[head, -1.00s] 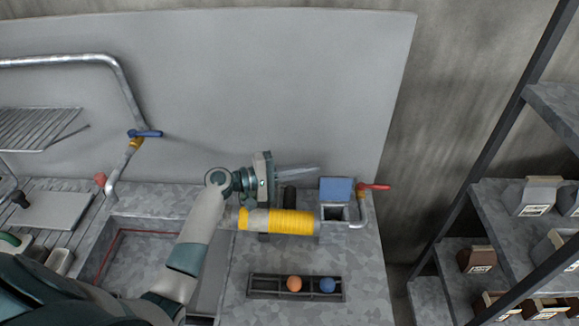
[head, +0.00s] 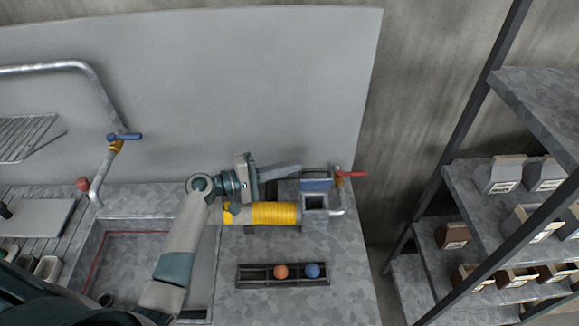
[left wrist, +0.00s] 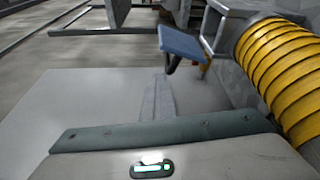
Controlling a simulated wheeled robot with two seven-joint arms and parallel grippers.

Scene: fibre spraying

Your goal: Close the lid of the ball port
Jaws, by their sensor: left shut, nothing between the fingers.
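The ball port (head: 315,213) is a grey square box at the right end of the yellow ribbed hose, and its opening shows. Its blue lid (head: 316,185) stands raised at the back of the opening, so the port is open. In the left wrist view the lid (left wrist: 184,42) sticks out from the port, just beyond the fingers. My left gripper (head: 298,167) is shut and empty, its fingertips pointing right, close by the lid's upper left edge. Whether they touch the lid I cannot tell. The left fingers also show in the wrist view (left wrist: 160,84). My right gripper is out of view.
The yellow hose (head: 265,213) runs left from the port, under my left gripper. A red-handled valve (head: 352,175) stands right of the lid. A rack with an orange ball (head: 281,271) and a blue ball (head: 312,270) lies in front. Shelves (head: 480,205) stand at right.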

